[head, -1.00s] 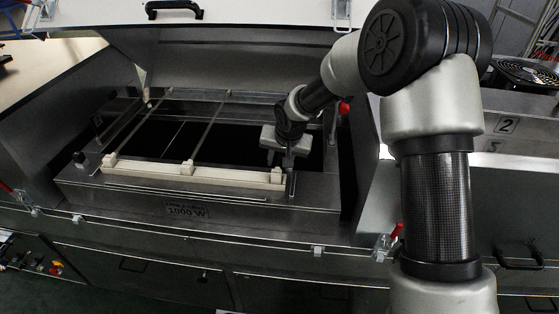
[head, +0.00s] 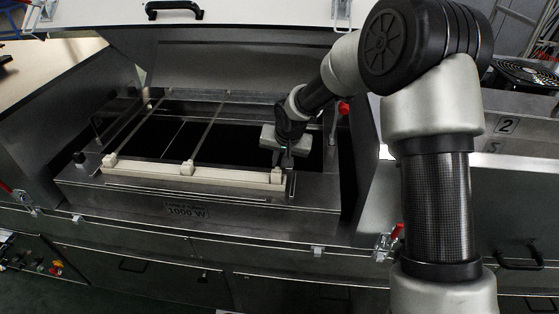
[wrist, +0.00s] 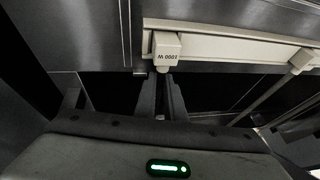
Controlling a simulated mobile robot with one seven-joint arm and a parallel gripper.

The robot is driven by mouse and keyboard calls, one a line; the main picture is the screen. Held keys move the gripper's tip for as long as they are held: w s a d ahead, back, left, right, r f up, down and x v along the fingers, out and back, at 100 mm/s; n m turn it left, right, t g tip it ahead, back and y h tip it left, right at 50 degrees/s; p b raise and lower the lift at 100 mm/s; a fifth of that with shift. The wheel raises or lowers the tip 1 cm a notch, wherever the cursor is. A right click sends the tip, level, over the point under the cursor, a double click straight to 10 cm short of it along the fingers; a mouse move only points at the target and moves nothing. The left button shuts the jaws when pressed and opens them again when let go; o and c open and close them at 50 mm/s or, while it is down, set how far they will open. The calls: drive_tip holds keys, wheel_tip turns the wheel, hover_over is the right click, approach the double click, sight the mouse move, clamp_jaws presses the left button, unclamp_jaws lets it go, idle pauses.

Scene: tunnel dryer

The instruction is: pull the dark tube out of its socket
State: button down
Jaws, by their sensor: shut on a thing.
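My gripper (head: 286,162) is at the right end of the cream socket rail, just behind the right socket (head: 277,175). In the wrist view its two dark fingers (wrist: 161,84) reach toward the socket marked 1000 W (wrist: 167,46) and are shut on the dark tube. The tube is hardly visible between the fingers against the black opening. A pale stub shows at the socket's mouth. I cannot tell how far the tube sits in the socket. Its far end is hidden behind my gripper and arm in the head view.
Two paler tubes (head: 208,122) run from the other sockets to the back rail. The cream rail (head: 230,174) lies along the front of the metal frame. The raised hood (head: 230,60) stands behind, and a red knob (head: 344,108) is right of my gripper.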

drive_tip(key=shift+r, duration=0.7)
idle(0.6)
drive_tip(key=shift+r+p, duration=0.75)
drive_tip(key=shift+r, duration=0.15)
drive_tip(key=shift+r+p, duration=1.15)
drive_tip(key=shift+r, duration=1)
drive_tip(key=shift+d, duration=0.1)
